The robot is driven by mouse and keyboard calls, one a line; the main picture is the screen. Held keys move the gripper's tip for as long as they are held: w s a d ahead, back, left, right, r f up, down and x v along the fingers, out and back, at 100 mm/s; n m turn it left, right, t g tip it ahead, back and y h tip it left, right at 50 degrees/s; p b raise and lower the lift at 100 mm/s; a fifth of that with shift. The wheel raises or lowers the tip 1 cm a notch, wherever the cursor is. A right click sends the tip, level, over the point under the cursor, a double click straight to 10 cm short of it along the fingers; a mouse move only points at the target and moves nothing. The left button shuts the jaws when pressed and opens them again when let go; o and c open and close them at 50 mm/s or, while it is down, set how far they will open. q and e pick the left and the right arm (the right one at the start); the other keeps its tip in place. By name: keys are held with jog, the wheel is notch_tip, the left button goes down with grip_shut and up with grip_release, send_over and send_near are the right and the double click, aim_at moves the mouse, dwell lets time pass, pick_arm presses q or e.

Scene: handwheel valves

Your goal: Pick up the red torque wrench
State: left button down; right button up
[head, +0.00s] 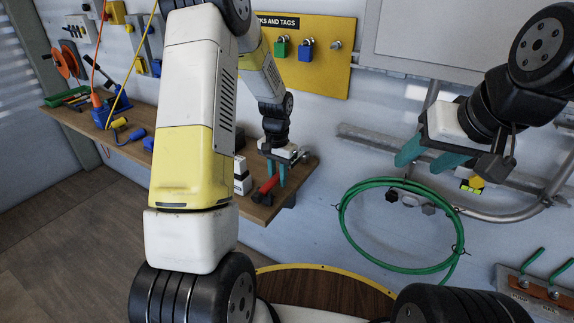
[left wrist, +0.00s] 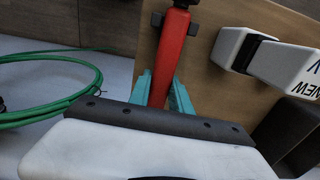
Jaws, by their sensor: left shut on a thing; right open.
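The red torque wrench (head: 265,190) is at the right end of the wooden shelf, partly hidden by my left gripper (head: 276,175). In the left wrist view its red handle (left wrist: 173,50) runs between the teal fingers of my left gripper (left wrist: 162,92), which is shut on it. Dark grey pieces show on both sides of the handle at the top of that view. I cannot tell whether the wrench is clear of the shelf. My right gripper (head: 427,158) is open and empty, in front of the wall at the right.
The wooden shelf (head: 72,116) carries a white and black object (head: 242,177) near the wrench and blue tools (head: 108,112) farther left. A green hose loop (head: 345,222) hangs on the wall to the right. A yellow lock board (head: 325,60) is above.

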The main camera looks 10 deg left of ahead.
pick_arm(q)
jog(key=shift+r, duration=0.55)
jog(key=shift+s+d+r, duration=0.1)
jog(key=shift+s+r, duration=0.15)
jog(key=shift+r, duration=0.4)
jog(key=shift+s+r, duration=0.25)
jog(key=shift+r, duration=0.35)
jog(key=s+d+r, duration=0.1)
jog(key=s+d, duration=0.1)
jog(key=s, duration=1.2)
jog(key=shift+s+d+r, duration=0.15)
jog(key=shift+s+d, duration=0.15)
jog(key=shift+s, duration=0.05)
jog(key=c, duration=1.7)
grip_release()
grip_shut()
